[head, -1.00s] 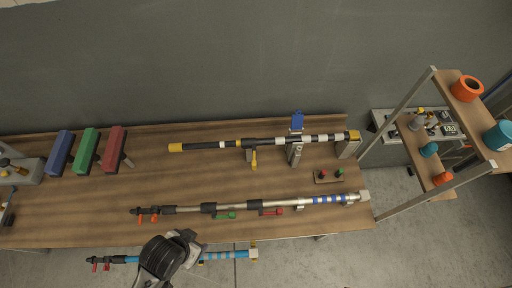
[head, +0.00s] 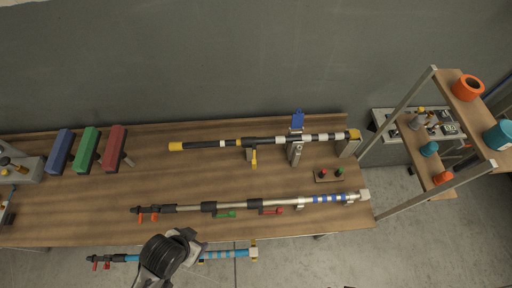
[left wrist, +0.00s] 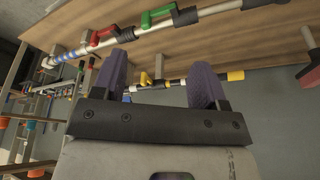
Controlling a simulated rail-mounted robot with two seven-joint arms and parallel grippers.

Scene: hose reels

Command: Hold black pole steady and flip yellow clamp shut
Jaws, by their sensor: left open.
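The black pole (head: 212,144) has yellow and white bands and lies across grey stands near the back of the bench. A yellow clamp (head: 254,158) sits at its middle stand, with its lever pointing toward the front edge. In the left wrist view, which is upside down, the black pole (left wrist: 176,83) and yellow clamp (left wrist: 144,78) show beyond my fingers. My left gripper (left wrist: 160,82) is open and empty, its purple fingers apart from the pole and partly hiding it. In the head view my dark arm shows at the bottom; its fingertips are not clear. My right gripper is not in view.
A silver pole (head: 235,207) with red and green levers lies nearer the front. A blue pole (head: 225,254) is beyond the front edge. Blue, green and red blocks (head: 115,147) stand at left. A shelf rack (head: 465,168) stands at right.

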